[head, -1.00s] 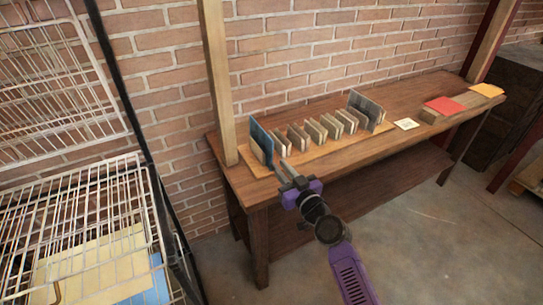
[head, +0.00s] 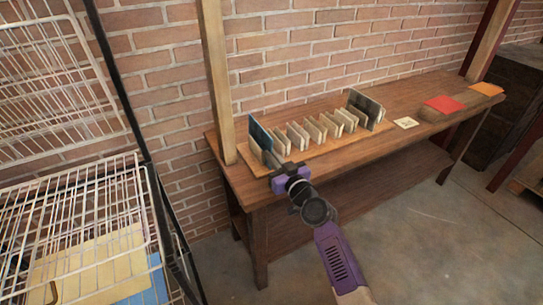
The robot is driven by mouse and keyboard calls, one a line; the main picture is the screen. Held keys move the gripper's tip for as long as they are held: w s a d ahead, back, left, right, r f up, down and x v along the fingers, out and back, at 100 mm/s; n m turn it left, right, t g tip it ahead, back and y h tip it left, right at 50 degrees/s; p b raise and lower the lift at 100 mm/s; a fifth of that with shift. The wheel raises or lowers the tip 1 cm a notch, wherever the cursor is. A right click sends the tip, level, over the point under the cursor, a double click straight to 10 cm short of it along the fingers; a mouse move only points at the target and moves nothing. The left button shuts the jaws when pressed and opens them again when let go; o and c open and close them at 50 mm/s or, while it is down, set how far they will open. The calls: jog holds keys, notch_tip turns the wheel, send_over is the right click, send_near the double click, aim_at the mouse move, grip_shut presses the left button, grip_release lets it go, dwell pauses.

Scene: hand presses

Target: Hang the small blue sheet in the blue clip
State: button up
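A small dark-blue sheet (head: 260,133) stands upright at the left end of a row on the bench. My gripper (head: 273,161) is at the front of that end, low against or very close to the blue sheet and the first pale pieces. Its purple body hides most of the fingers, so I cannot tell whether they are open or touching anything. Another blue sheet (head: 152,287) lies partly under yellow sheets in the wire rack at the left. I cannot make out a blue clip.
Several small pale pieces (head: 313,129) and a larger grey sheet (head: 366,108) stand on a board (head: 345,140) on the wooden bench (head: 400,141). Red (head: 445,104) and orange (head: 486,89) sheets lie at the right. A wooden post (head: 217,80) rises beside the blue sheet. The wire rack (head: 75,204) fills the left.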

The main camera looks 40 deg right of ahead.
jog(key=shift+r, duration=0.1)
grip_shut()
notch_tip(320, 180, up, 7)
jog(key=p, duration=0.6)
jog(key=shift+r, duration=0.15)
jog(key=shift+s, duration=0.15)
jog(key=v, duration=0.6)
jog(key=shift+s, duration=0.35)
jog(key=shift+s+a, duration=0.1)
jog(key=shift+a, duration=0.05)
